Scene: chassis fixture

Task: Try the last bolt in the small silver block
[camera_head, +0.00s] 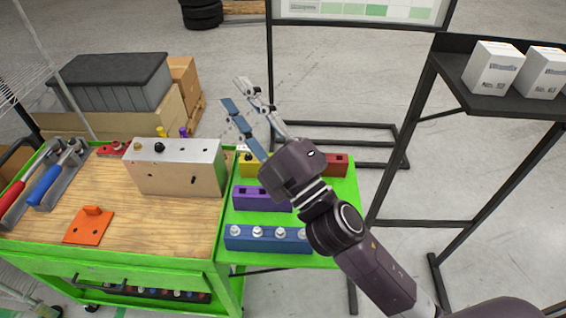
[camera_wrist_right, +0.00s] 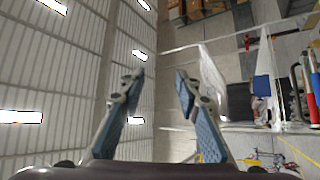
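A silver block (camera_head: 178,168) stands on the wooden top of the green cart. A blue block (camera_head: 267,239) at the cart's front right holds several silver bolts standing upright. My right gripper (camera_head: 236,95) is raised above the cart's back right, apart from the silver block. Its fingers are spread and empty, as the right wrist view (camera_wrist_right: 158,75) also shows. My left gripper is in neither view.
A purple block (camera_head: 262,199), a partly hidden yellow block (camera_head: 249,170) and a red block (camera_head: 335,164) share the green side shelf. An orange bracket (camera_head: 88,228) lies on the wood. Red and blue handled tools (camera_head: 45,186) are at left. A black rack with white boxes (camera_head: 493,69) stands right.

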